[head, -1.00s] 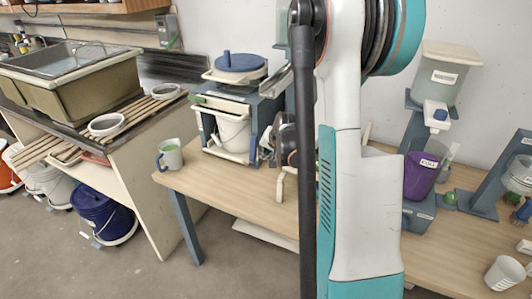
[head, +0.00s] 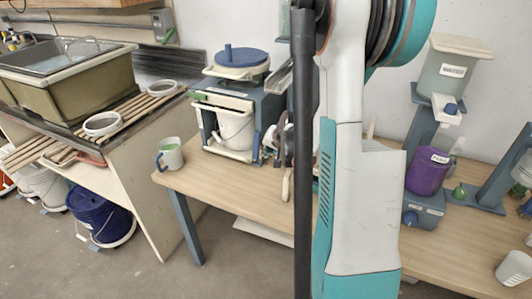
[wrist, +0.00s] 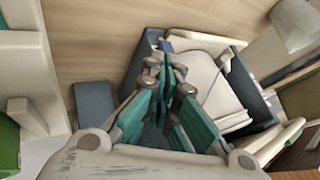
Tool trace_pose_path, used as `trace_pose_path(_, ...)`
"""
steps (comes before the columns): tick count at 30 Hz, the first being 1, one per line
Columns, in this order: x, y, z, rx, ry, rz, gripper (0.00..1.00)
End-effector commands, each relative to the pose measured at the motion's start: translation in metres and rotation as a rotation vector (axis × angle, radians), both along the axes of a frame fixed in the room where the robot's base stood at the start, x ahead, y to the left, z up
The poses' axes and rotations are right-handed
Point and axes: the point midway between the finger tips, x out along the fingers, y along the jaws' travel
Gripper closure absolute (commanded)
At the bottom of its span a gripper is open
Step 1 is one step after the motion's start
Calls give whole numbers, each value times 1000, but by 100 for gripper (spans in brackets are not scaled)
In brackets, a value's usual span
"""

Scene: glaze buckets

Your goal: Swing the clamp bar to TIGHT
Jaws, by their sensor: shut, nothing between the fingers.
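A blue-grey stand (head: 270,112) on the bench holds a white bucket (head: 235,130) behind cream bars. A cream bar (head: 228,152) crosses low in front of the bucket, with a blue piece at its right end. I cannot tell for sure which bar is the clamp bar, and no TIGHT mark is readable. My gripper (head: 283,143) is just right of the stand, partly hidden by my arm. In the wrist view my gripper (wrist: 163,65) is shut and empty, its teal fingers together beside the bucket (wrist: 208,82). Whether it touches the stand is unclear.
A blue-lidded tub (head: 240,60) sits on top of the stand. A mug (head: 171,155) stands at the bench's left corner. A purple cup (head: 428,170) and dispensers stand at the right. Some bench front is clear; my arm hides the middle.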

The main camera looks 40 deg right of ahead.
Motion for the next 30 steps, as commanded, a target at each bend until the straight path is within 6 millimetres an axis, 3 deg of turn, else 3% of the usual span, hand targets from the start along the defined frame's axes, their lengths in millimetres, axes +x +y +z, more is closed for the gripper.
trace_pose_path(6,25,-7,-35,0,0,0,100)
trace_pose_path(12,41,-12,-56,-1,0,1,100)
trace_pose_path(30,52,-13,-65,0,0,0,100)
